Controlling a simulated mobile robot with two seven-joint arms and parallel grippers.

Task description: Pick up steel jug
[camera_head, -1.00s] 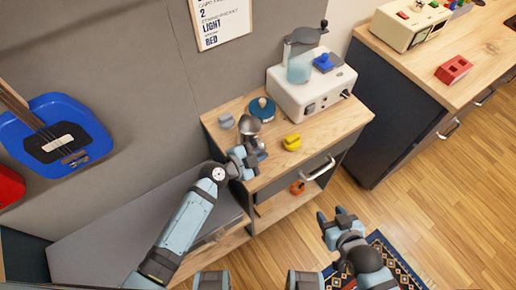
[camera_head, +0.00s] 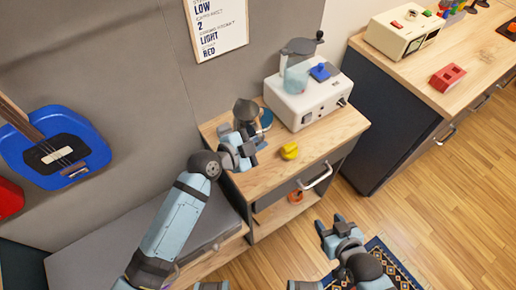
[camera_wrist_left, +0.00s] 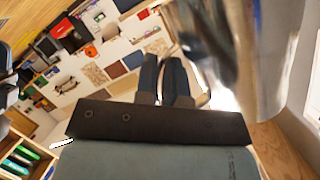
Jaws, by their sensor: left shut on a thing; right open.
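The steel jug (camera_head: 246,110) shows as a small grey metal vessel above the left part of the wooden cabinet top. My left gripper (camera_head: 243,137) is shut on it, and the fingers partly cover it. In the left wrist view the jug (camera_wrist_left: 232,50) is a large, blurred shiny surface close to the left gripper's dark fingers (camera_wrist_left: 170,80). The jug appears raised off the top. My right gripper (camera_head: 335,230) is open and empty, low in front of the cabinet and above the floor.
A yellow object (camera_head: 289,151) lies on the cabinet top (camera_head: 262,178). A teal round item (camera_head: 265,119) is partly hidden behind the jug. A white machine (camera_head: 310,103) stands at the back right. A drawer handle (camera_head: 316,176) sticks out in front.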

